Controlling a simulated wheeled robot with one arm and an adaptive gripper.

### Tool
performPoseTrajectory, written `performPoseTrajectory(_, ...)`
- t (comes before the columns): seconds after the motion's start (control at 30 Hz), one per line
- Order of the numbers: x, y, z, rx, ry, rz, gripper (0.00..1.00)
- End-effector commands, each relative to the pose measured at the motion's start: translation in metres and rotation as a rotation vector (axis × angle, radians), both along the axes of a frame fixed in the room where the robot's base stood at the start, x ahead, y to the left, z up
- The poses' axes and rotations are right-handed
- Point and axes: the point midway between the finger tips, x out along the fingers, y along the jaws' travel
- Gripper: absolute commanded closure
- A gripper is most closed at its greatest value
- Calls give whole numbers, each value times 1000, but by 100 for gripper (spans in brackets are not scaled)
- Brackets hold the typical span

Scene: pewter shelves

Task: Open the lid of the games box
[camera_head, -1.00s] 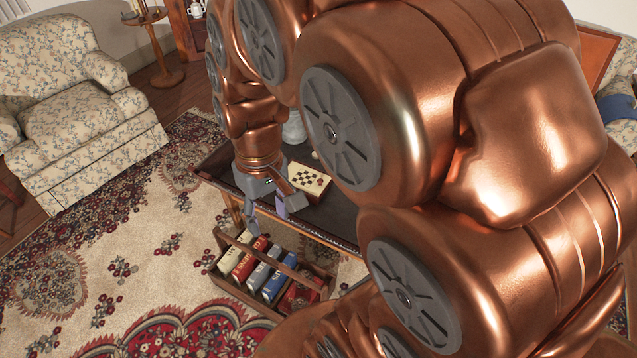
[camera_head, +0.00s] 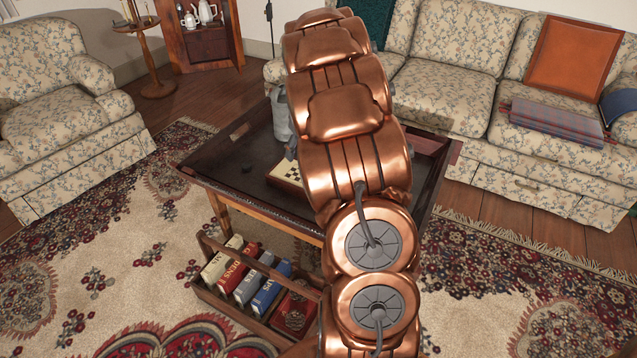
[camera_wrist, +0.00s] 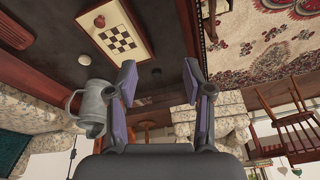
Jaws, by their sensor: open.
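The games box (camera_wrist: 128,52), a pale wooden box with a black-and-white checkered top, sits on the dark table. Its lid looks shut in the wrist view. A small reddish round thing (camera_wrist: 99,21) shows at one edge of its top. In the head view my arm covers most of the box, leaving only its left part (camera_head: 284,174) visible. My gripper (camera_wrist: 160,80) is open and empty, its two purple-padded fingers apart. It is away from the box, which lies to the upper left in the wrist view. My arm hides most of the gripper in the head view.
A grey metal jug (camera_head: 281,115) stands on the dark tray table (camera_head: 235,165) near the box; it also shows in the wrist view (camera_wrist: 92,108). The table has a raised rim. A wooden carrier of books (camera_head: 232,307) stands on the rug in front. Sofa (camera_head: 440,90) behind.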

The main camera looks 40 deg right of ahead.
Motion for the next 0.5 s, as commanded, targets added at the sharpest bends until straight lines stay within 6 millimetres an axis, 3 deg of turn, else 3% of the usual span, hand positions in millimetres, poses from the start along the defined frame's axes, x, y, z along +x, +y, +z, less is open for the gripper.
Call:
performPoseTrajectory(0.03,3,-20,-29,-3,-13,-2,49)
performPoseTrajectory(0.2,14,-74,-80,-26,-67,17,49)
performPoseTrajectory(0.33,19,-104,-104,-44,-104,27,49)
performPoseTrajectory(0.5,20,-123,-121,-53,-126,34,49)
